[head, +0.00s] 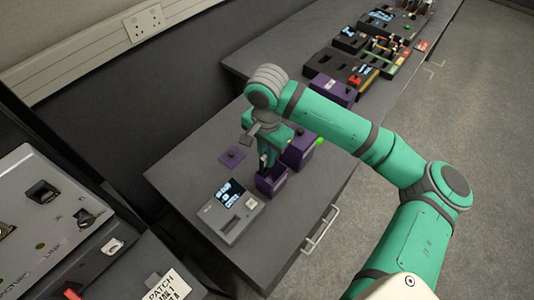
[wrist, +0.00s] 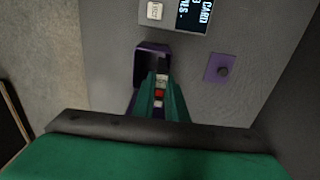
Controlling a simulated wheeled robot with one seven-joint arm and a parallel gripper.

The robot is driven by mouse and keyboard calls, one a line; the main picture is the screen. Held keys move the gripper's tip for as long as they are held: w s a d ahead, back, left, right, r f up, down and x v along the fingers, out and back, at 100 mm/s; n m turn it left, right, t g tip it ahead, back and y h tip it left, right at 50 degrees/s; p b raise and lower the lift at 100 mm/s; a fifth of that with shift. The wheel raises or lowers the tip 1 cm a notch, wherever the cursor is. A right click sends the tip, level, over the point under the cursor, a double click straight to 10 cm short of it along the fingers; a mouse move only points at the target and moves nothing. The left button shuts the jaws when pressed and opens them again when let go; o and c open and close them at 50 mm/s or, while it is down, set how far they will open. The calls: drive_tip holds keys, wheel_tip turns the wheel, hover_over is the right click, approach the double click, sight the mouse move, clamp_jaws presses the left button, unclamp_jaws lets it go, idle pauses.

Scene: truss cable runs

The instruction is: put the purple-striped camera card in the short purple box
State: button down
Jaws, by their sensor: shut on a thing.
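A small open purple box (head: 270,184) stands on the grey cabinet top, and its dark opening shows in the wrist view (wrist: 152,52). My gripper (head: 268,161) points down over this box. In the wrist view my gripper (wrist: 161,84) is shut on a small card (wrist: 160,93) with white and red patches. The card overlaps the near side of the box opening; how far it is inside I cannot tell. Its purple stripe is not clear. Another purple box (head: 299,150) stands just behind, partly hidden by my arm.
A flat purple lid with a knob (head: 232,156) lies left of the box, also in the wrist view (wrist: 221,68). A grey device with a lit screen (head: 230,210) stands at the front left. A farther bench holds another purple box (head: 332,89) and several trays.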

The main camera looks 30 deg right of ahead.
drive_tip(key=shift+f, duration=1.35)
idle(0.4)
drive_tip(key=c, duration=1.7)
unclamp_jaws()
drive_tip(key=shift+c, duration=1.1)
drive_tip(key=shift+r, duration=4)
